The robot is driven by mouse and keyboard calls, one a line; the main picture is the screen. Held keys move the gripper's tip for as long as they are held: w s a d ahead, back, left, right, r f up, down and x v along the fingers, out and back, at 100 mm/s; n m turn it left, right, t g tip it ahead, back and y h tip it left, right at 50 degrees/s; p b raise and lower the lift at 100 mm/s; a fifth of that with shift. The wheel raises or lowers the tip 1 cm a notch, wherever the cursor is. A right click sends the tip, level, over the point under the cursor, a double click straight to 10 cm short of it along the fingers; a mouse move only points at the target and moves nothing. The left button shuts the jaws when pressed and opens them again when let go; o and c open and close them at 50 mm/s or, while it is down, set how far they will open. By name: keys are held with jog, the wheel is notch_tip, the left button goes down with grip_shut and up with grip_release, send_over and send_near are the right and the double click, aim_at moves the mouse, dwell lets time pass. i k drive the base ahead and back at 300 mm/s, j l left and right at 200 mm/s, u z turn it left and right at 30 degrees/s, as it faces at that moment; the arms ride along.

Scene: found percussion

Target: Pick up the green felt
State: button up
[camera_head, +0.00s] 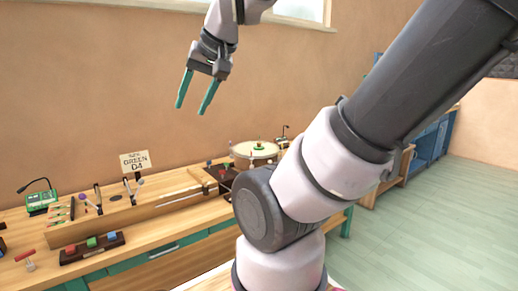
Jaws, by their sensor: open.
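My gripper (190,110) is open and empty, its two teal fingers pointing down. It is high in front of the wall, above the workbench and well clear of everything on it. A small green piece (91,242) sits in the middle of a dark tray (68,259) at the front left of the bench. Another small green thing (258,148) lies on a round pale drum (247,154) at the back right. Both are too small for me to tell which is the green felt.
A sign reading "GREEN 04" (134,161) stands at the back of the workbench (166,263). A long wooden rack (120,217) holds several upright sticks and mallets. A green device with a lamp (41,202) stands at the left. My arm hides the bench's right part.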

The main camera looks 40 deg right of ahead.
aim_at(258, 147)
jog(key=i+l, duration=0.15)
jog(key=l, duration=0.3)
jog(key=i+l, duration=0.15)
jog(key=l, duration=0.3)
jog(key=i+l, duration=0.15)
jog(key=l, duration=0.35)
jog(key=i+l, duration=0.15)
jog(key=l, duration=0.3)
jog(key=i+l, duration=0.15)
jog(key=l, duration=0.3)
jog(key=i+l, duration=0.15)
jog(key=l, duration=0.3)
jog(key=i+l, duration=0.15)
jog(key=l, duration=0.3)
jog(key=i+l, duration=0.2)
jog(key=l, duration=0.3)
